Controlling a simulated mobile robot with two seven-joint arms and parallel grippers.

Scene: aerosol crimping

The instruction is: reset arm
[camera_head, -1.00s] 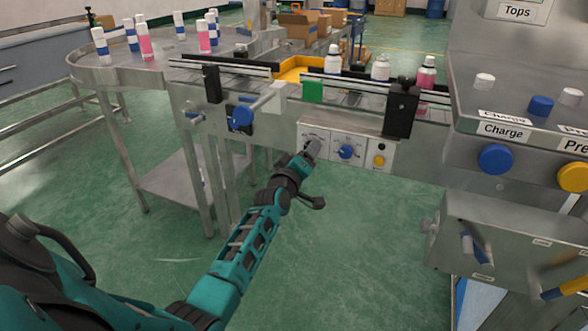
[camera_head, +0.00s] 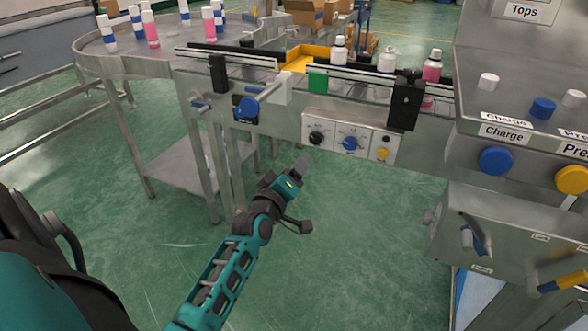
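My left arm is teal and black and comes in from the lower left. Its gripper (camera_head: 301,166) is in front of and below the conveyor's control panel (camera_head: 349,140), apart from it, over the open floor. I see no object in it, but its fingers are too small and edge-on to tell whether they are open or shut. The panel has a black knob (camera_head: 316,138), a blue knob (camera_head: 349,143) and a yellow button (camera_head: 383,153), all uncovered. My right gripper is out of view.
The conveyor (camera_head: 270,127) carries several bottles. A round metal table (camera_head: 100,62) with more bottles stands at the left. A machine with a blue button (camera_head: 495,160) and a yellow button (camera_head: 572,179) is at the right. The green floor (camera_head: 350,260) below the panel is clear.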

